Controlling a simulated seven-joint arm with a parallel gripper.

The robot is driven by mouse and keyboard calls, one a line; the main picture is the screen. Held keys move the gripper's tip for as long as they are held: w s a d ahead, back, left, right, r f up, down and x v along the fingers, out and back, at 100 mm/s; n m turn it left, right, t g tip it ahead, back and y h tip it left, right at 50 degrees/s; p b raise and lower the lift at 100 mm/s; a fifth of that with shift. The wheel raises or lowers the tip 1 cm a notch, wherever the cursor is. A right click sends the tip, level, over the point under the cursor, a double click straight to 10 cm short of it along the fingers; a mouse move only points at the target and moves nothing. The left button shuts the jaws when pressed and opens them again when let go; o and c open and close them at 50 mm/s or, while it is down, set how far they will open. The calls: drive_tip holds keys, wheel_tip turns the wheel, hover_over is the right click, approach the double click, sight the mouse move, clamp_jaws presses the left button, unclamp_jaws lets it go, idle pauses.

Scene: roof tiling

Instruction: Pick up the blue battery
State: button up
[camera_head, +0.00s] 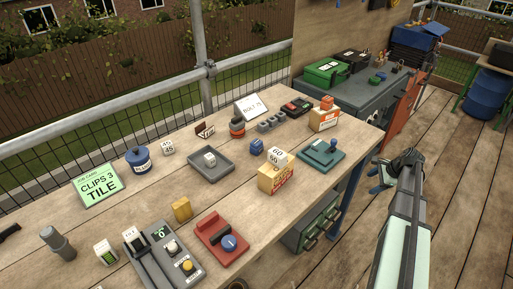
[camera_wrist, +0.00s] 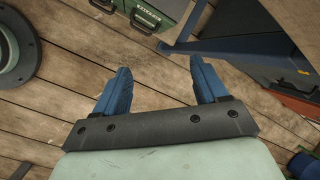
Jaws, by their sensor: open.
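A small blue block (camera_head: 257,146), which looks like the blue battery, stands on the wooden workbench (camera_head: 215,132) just behind a yellow box with a white "60" block on it. It is too small to make out its details. My gripper (camera_head: 377,178) is off the right side of the bench, well to the right of the blue block. In the wrist view my gripper (camera_wrist: 161,88) has its two blue fingers wide apart with nothing between them. The blue block is not in the wrist view.
Near the blue block are the yellow box (camera_head: 276,180), a green-blue plate with a knob (camera_head: 321,154), a grey tray (camera_head: 211,165) and an orange-white box (camera_head: 324,119). A blue lidded pot (camera_head: 138,159) stands farther left. Green drawers (camera_head: 316,225) hang under the bench's right end.

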drive_tip(key=w+a+r, duration=0.1)
drive_tip(key=r, duration=0.3)
drive_tip(key=w+a+r, duration=0.1)
drive_tip(key=w+r, duration=0.1)
drive_tip(key=r, duration=0.2)
drive_tip(key=w+a+r, duration=0.1)
drive_tip(key=w+r, duration=0.1)
drive_tip(key=r, duration=0.3)
drive_tip(key=shift+w+a, duration=0.1)
drive_tip(key=shift+w, duration=0.1)
wheel_tip(320, 180, up, 12)
drive_tip(key=n+g+h, duration=0.4)
drive_tip(key=n, duration=0.8)
hover_over(256, 141)
wheel_tip(256, 141, down, 13)
drive_tip(key=shift+s+f, duration=0.1)
drive_tip(key=shift+c, duration=0.3)
